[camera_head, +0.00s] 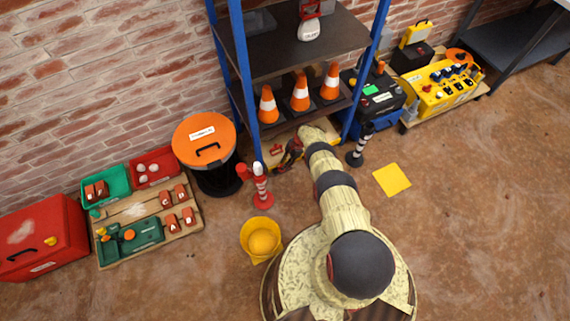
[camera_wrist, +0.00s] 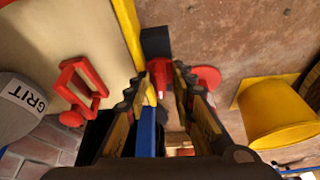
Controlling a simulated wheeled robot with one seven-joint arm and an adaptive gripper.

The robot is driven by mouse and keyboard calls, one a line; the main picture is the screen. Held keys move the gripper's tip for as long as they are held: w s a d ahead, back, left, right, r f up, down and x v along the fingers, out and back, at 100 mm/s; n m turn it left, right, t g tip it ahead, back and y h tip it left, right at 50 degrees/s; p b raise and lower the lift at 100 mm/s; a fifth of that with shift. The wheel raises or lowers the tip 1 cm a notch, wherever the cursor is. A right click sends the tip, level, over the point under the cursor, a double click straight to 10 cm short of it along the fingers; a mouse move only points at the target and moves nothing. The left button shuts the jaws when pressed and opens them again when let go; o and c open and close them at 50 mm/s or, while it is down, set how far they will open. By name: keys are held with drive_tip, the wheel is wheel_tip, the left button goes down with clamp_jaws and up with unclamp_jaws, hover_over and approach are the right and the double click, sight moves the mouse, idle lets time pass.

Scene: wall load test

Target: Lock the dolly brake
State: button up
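My gripper (camera_wrist: 161,78) points down at the yellow-edged dolly (camera_wrist: 129,25), under the blue-post rack. In the head view the gripper (camera_head: 291,152) is small and dark beside the dolly's near left edge. Its two fingers are apart in the wrist view. A red part (camera_wrist: 160,70), which may be the brake pedal, shows between and beyond the fingertips, next to a black block (camera_wrist: 156,40). I cannot tell whether the fingers touch it. A red bracket (camera_wrist: 80,88) lies on the pale deck to the left. The brake's position is not clear.
The bucket also shows in the wrist view (camera_wrist: 278,112). An orange-lidded bin (camera_head: 213,174) is left, a black-and-white post (camera_head: 359,148) right. Rack shelves hold orange cones (camera_head: 300,93).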

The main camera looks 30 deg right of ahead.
drive_tip(key=shift+o, duration=0.3)
drive_tip(key=shift+s+m, duration=0.1)
drive_tip(key=shift+m, duration=0.2)
